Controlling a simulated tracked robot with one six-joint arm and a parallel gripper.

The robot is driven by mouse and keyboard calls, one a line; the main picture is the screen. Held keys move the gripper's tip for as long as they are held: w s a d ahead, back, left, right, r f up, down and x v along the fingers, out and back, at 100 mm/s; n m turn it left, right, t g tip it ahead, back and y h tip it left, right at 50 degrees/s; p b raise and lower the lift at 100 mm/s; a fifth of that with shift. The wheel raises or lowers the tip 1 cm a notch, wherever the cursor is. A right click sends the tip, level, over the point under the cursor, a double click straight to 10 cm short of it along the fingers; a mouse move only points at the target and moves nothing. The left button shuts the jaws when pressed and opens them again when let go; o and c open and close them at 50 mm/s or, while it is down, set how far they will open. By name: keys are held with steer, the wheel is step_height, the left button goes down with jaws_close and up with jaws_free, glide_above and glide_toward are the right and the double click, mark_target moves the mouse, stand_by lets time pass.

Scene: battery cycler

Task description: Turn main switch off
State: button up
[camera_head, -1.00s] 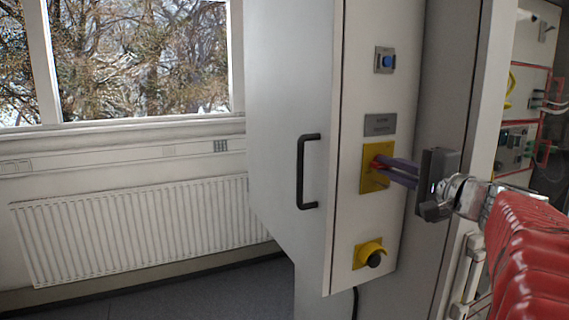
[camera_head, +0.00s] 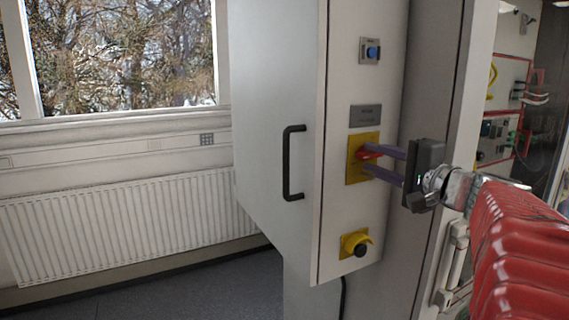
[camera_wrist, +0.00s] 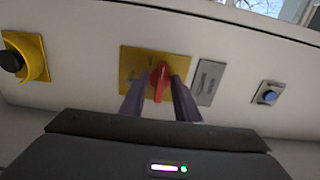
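The main switch is a red rotary handle (camera_head: 369,154) on a square yellow plate (camera_head: 354,170) on the narrow white side of the cabinet. In the wrist view the red handle (camera_wrist: 158,80) stands upright in the picture, between my two purple fingertips. My gripper (camera_head: 367,158) reaches in from the right with its fingers spread. The upper finger runs close to the handle in the head view, and the lower one is well below it. In the wrist view my gripper (camera_wrist: 157,86) shows gaps on both sides of the handle. The plate's markings are unreadable.
A blue button (camera_head: 373,52) and a grey label (camera_head: 365,116) sit above the switch. A yellow-collared black knob (camera_head: 356,244) is below it. A black door handle (camera_head: 291,163) sticks out to the left. A radiator (camera_head: 120,225) stands under the window.

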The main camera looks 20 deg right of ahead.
steer(key=s, duration=1.3)
steer(key=shift+d, duration=0.15)
steer(key=shift+s+f, duration=0.1)
